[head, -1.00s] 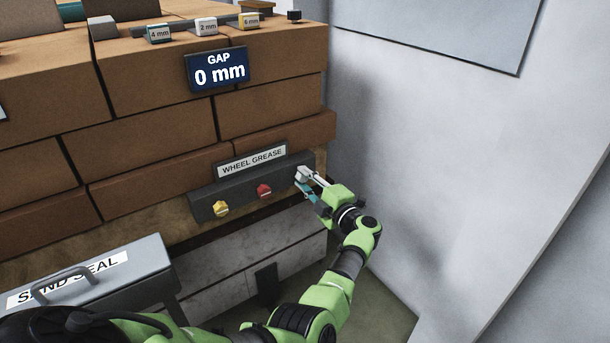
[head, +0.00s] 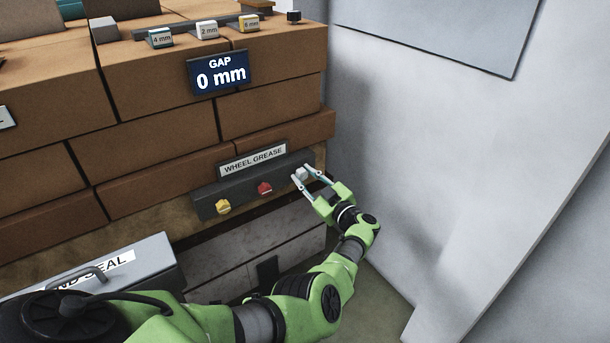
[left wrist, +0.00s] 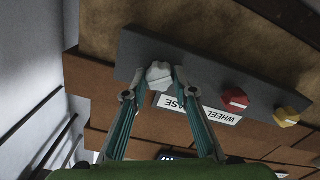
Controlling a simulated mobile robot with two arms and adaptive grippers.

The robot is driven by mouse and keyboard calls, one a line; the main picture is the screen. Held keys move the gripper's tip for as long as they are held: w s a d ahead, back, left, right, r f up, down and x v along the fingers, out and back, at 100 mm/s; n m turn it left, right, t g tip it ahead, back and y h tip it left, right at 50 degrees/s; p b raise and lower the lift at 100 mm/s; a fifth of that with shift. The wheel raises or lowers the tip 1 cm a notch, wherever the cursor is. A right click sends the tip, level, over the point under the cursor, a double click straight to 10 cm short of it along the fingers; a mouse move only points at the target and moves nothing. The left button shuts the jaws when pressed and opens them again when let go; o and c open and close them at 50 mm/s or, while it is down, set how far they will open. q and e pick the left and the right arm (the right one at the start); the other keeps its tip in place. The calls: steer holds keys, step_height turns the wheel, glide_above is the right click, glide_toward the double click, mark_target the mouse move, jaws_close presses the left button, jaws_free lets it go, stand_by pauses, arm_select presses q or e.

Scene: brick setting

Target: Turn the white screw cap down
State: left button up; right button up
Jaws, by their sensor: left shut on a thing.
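The white screw cap (head: 300,174) sits at the right end of the dark grey strip under the WHEEL GREASE label (head: 252,161). My left gripper (head: 302,172) reaches it from the lower right, with one fingertip on each side of it. In the left wrist view the white cap (left wrist: 159,73) is faceted and lies between the two fingertips (left wrist: 159,77), which are shut on it. The cap's underside is hidden, so I cannot tell how far it is screwed down. My right gripper is not in view.
A red cap (head: 264,188) and a yellow cap (head: 223,207) sit on the same dark strip (head: 243,197), left of the white one. A GAP 0 mm display (head: 220,73) is above. A grey SAND SEAL box (head: 150,262) stands lower left. A pale wall (head: 420,150) rises at right.

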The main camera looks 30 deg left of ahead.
arm_select(q)
steer(key=m, duration=0.3)
steer(key=shift+m, duration=0.3)
steer(key=shift+m+p, duration=0.4)
steer(key=shift+m, duration=1.3)
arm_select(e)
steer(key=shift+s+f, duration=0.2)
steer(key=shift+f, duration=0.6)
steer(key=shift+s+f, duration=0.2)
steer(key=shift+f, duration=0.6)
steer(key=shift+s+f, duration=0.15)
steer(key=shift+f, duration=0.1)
arm_select(q)
steer(key=o, duration=1.1)
steer(key=shift+w, duration=0.1)
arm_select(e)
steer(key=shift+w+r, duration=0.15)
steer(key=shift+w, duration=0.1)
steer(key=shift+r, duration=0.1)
